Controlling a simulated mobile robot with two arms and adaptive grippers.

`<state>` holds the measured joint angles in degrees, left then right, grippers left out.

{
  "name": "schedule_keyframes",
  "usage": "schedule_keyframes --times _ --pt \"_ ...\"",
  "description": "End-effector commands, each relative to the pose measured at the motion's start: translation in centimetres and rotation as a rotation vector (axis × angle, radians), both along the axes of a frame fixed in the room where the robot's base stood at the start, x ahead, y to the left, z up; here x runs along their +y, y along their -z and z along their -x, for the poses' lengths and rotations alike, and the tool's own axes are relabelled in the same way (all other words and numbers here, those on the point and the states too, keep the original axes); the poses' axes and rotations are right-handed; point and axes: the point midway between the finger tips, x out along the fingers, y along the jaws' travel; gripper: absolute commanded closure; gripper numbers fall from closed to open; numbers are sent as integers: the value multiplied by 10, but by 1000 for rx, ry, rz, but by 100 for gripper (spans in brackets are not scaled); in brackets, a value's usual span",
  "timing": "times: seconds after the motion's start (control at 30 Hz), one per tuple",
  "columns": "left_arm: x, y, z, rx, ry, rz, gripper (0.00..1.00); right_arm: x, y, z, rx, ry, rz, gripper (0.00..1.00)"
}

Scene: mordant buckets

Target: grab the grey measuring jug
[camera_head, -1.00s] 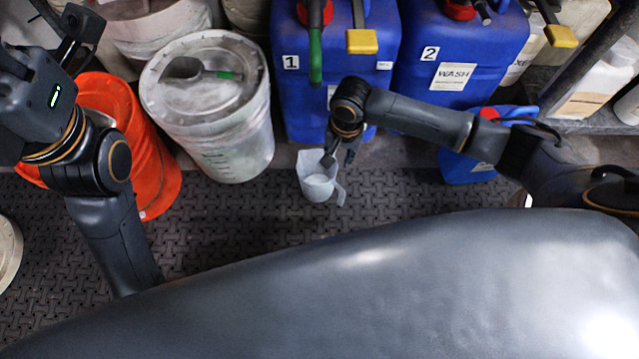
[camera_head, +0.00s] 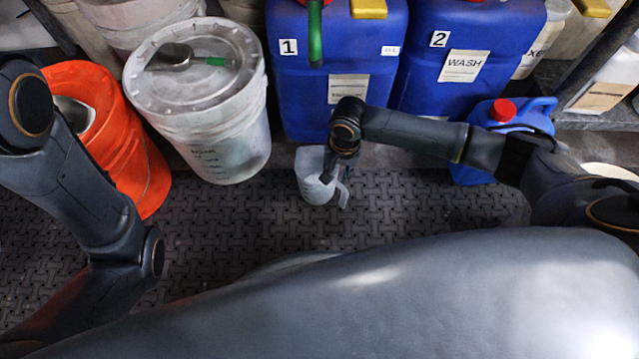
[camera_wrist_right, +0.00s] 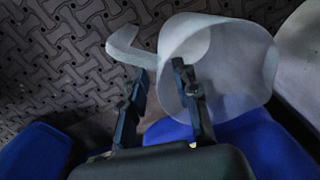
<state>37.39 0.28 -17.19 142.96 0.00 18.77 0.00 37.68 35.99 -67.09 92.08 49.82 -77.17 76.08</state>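The pale grey measuring jug (camera_head: 312,180) stands on the dark textured floor mat in front of the blue containers. Its handle points to the lower right in the head view. My right gripper (camera_head: 334,174) is at the jug's handle side, partly covering its rim. In the right wrist view, the jug (camera_wrist_right: 240,75) lies just beyond the fingertips of my right gripper (camera_wrist_right: 158,78). The fingers are apart, one in front of the jug's mouth and one beside the handle. Whether they touch it I cannot tell. My left arm shows at the left; its gripper is out of view.
A white lidded bucket (camera_head: 225,135) and an orange bucket (camera_head: 140,150) stand to the left. Blue containers 1 (camera_head: 300,90) and 2 (camera_head: 490,25) stand behind. A small blue canister (camera_head: 470,172) stands close to my right arm. The mat (camera_head: 240,220) is bare around the jug.

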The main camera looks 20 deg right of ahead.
Motion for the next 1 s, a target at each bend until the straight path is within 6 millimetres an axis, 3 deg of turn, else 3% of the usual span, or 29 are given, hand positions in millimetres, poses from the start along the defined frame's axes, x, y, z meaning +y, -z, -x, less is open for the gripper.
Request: schedule_keyframes --times 0.07,0.2,0.53,0.7,1.0 --pt "0 9 6 -17 -1 -1 60 0 15 -1 -1 -1 0 70" --pt "0 15 9 -24 -1 -1 60 1 24 -1 -1 -2 0 70" --pt "-1 14 10 -28 -1 -2 60 1 24 0 -1 -2 0 70" --pt "-1 14 10 -28 -1 -2 60 1 24 0 -1 -2 0 100" --pt "-1 14 11 -28 -1 -2 60 2 23 -1 -3 -2 -2 100"
